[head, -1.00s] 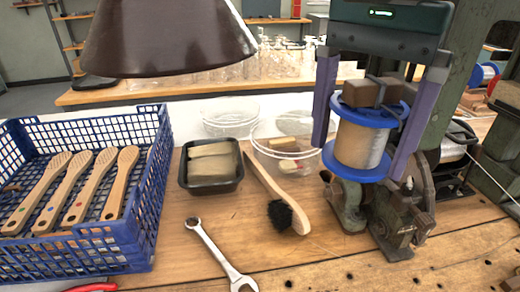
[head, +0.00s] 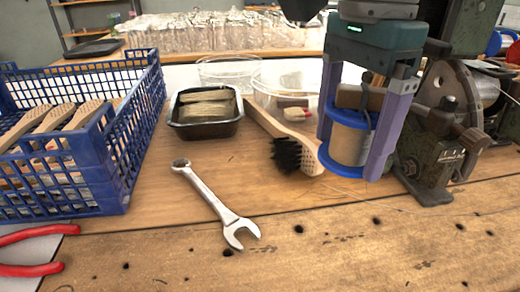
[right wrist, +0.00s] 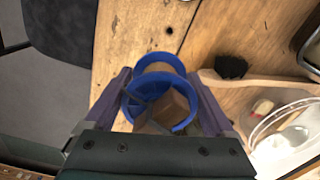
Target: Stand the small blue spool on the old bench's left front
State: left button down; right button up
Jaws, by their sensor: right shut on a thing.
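The small blue spool (head: 347,144) has blue flanges and pale tan winding. It stands upright between the fingers of my right gripper (head: 350,158), which is shut on it. In the right wrist view the spool (right wrist: 160,64) sits between the two purple fingers of the gripper (right wrist: 160,88). A brown block and a dark bent part show at its upper end. The worn wooden bench (head: 330,245) has several dark holes along its front. The spool is over the bench, right of the brush; I cannot tell whether it touches the wood. My left gripper is not in view.
A wrench (head: 215,200) lies mid-bench, and red-handled pliers (head: 30,250) at the left front. A brush (head: 285,150) lies close left of the spool. A blue crate (head: 110,160), a black tray (head: 205,130) and green machinery (head: 440,150) surround the clear front strip.

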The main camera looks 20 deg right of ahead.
send_over(326, 229)
notch_tip(326, 229, down, 8)
jog(key=shift+f+b, duration=0.1)
jog(key=shift+b, duration=0.35)
notch_tip(326, 229, down, 4)
jog(key=shift+f+b, duration=0.15)
jog(key=shift+b, duration=0.2)
jog(key=shift+f, duration=0.15)
jog(key=o, duration=1.1)
jog(key=shift+o, duration=0.2)
jog(key=shift+r, duration=0.6)
notch_tip(326, 229, up, 11)
jog(key=p, duration=0.1)
jog(key=shift+p, duration=0.3)
